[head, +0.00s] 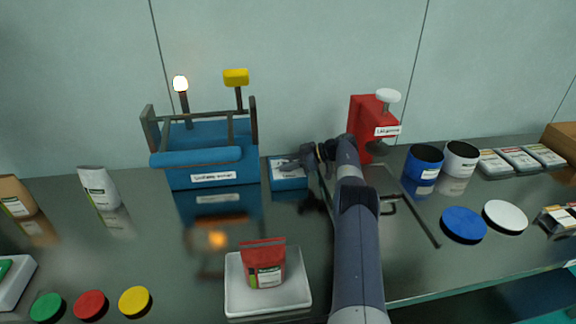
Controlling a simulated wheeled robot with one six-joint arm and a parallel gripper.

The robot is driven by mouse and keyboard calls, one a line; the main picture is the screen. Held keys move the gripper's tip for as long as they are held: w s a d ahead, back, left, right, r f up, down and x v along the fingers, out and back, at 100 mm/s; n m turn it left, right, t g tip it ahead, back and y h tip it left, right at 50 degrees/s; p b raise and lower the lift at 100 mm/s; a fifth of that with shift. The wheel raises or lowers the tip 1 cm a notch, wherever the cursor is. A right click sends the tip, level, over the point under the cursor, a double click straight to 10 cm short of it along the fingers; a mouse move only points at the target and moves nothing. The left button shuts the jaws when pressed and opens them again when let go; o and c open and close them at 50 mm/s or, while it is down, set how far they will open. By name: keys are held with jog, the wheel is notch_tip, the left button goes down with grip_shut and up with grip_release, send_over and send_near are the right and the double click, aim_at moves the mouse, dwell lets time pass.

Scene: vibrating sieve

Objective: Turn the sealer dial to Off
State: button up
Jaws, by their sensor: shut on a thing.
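A small blue control box (288,183) with a pale label stands right of a larger blue machine (210,160), which has a dark frame on top and its own label. My arm reaches up from the bottom of the head view, and my gripper (292,165) is at the top right of the small box. It is shut on what seems to be the dial there. The dial itself is hidden by the fingers, so its setting cannot be read.
A red press (367,122) stands just right of my gripper. Blue (424,163) and white (460,159) tubs are farther right. A red pouch (263,265) stands on a white tray (240,301) in front. Coloured lids lie at the front left. The table between is mostly clear.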

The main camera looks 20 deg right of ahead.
aim_at(288, 162)
dwell(0.4)
jog(key=o, duration=1)
jog(key=shift+r, duration=0.15)
notch_tip(288, 162, up, 9)
jog(key=shift+f+p, duration=0.1)
jog(key=shift+p, duration=0.7)
jog(key=shift+r+p, duration=0.5)
jog(key=shift+p, duration=0.05)
